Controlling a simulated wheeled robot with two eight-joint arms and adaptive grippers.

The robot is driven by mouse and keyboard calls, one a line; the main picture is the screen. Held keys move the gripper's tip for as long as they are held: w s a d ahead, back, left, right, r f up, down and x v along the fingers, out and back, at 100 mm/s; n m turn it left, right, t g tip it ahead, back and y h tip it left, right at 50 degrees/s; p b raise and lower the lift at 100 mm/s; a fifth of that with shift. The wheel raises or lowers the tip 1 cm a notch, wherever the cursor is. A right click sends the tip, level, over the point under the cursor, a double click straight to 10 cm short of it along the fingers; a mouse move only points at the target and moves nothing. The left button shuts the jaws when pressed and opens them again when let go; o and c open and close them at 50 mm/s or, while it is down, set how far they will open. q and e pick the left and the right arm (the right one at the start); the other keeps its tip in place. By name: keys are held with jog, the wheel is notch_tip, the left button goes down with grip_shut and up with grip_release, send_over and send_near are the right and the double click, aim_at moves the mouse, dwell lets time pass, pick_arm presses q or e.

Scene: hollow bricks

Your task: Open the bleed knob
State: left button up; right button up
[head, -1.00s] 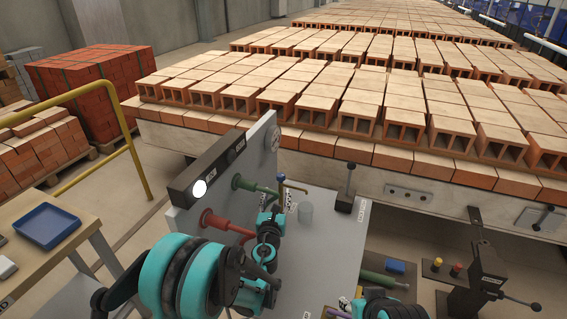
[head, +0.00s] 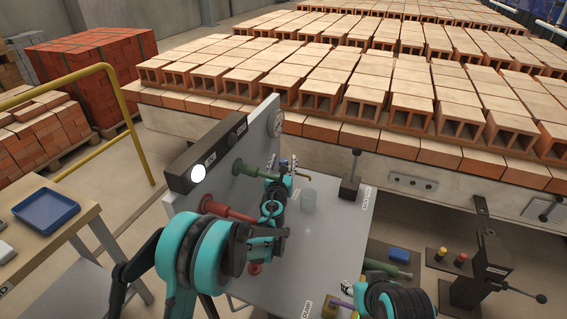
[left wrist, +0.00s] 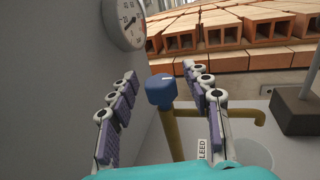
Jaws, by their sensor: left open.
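The bleed knob (left wrist: 160,90) is blue with a white mark on top, and sits on a brass pipe (left wrist: 173,132) in the left wrist view. My left gripper (left wrist: 161,76) is open, with a finger on either side of the knob; I see a gap on the left, and the right finger looks closer. In the head view my left gripper (head: 282,163) is at the panel's far end and hides the knob; the brass spout (head: 303,176) shows beside it. My right gripper (head: 344,294) is low in the head view, partly hidden by its arm; its opening is unclear.
A grey upright panel (head: 245,150) with a gauge (head: 278,122) stands close left of the gripper. A clear cup (head: 308,200) stands below the spout. A black lever (head: 351,178) is to the right. Green (head: 245,169) and red (head: 225,208) fittings project from the panel.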

pick_arm(q)
grip_shut()
jog(key=shift+y, duration=0.3)
jog(key=n+y, duration=0.2)
jog(key=shift+d+y, duration=0.15)
jog(key=shift+y, duration=0.25)
jog(key=n+g+y, duration=0.1)
jog(key=n+y, duration=0.2)
jog(key=y, duration=0.2)
jog(key=shift+n+y, duration=0.3)
jog(key=shift+n, duration=0.1)
jog(key=n+g+y+p, duration=0.1)
jog(key=n+g+y, duration=0.4)
jog(key=y, duration=0.2)
jog(key=shift+n, duration=0.4)
jog(key=shift+g+y, duration=0.3)
jog(key=shift+g, duration=0.2)
